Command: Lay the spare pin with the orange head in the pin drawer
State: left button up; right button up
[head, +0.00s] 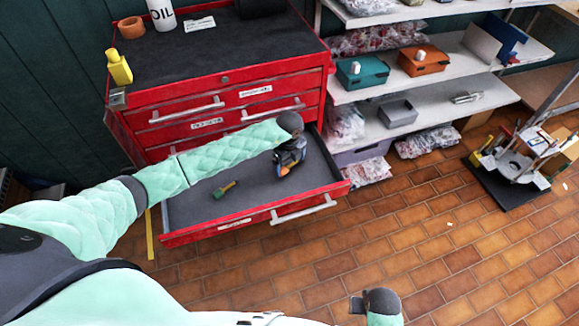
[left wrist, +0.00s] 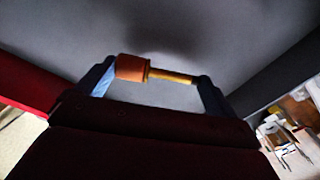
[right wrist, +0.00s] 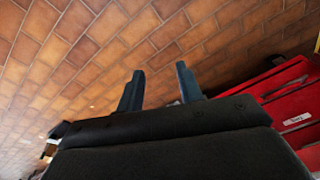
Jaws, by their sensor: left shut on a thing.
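The spare pin, with an orange head (left wrist: 131,67) and a brassy shaft (left wrist: 172,76), lies lengthwise between the fingers of my left gripper (left wrist: 155,74), which is shut on it. In the head view my left gripper (head: 287,163) is inside the open pin drawer (head: 250,208), toward its right half. Only a bit of the orange head (head: 279,172) shows there. I cannot tell whether the pin touches the grey drawer floor. My right gripper (right wrist: 160,84) is open and empty above the brick floor, clear of the drawer.
A green-headed pin (head: 225,189) lies in the drawer, left of my left gripper. The red cabinet (head: 150,90) rises behind the drawer. Shelves with a teal box (head: 362,75) stand at the right, and a black-based flange model (head: 510,165) is on the floor.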

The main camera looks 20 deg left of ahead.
aim_at(290, 165)
pick_arm(q)
notch_tip(290, 165, down, 3)
jog(key=shift+f+p, duration=0.1)
jog(key=shift+p, duration=0.45)
pick_arm(e)
jog(key=f, duration=0.5)
jog(key=shift+s+d, duration=0.2)
jog(key=shift+s, duration=0.1)
pick_arm(q)
jog(key=shift+f, duration=0.15)
pick_arm(e)
jog(key=shift+r, duration=0.25)
pick_arm(q)
jog(key=o, duration=0.7)
jog(key=shift+c, duration=0.2)
pick_arm(e)
jog(key=shift+r, duration=0.15)
pick_arm(q)
jog(key=shift+r, duration=0.2)
jog(key=shift+r+b, duration=0.3)
jog(key=shift+r, duration=1.1)
notch_tip(290, 165, up, 8)
jog(key=shift+r+b, duration=0.1)
jog(key=shift+b, duration=0.95)
jog(key=shift+r, duration=0.5)
pick_arm(e)
notch_tip(290, 165, up, 10)
jog(key=shift+w+a+r, duration=0.2)
jog(key=shift+a, duration=0.1)
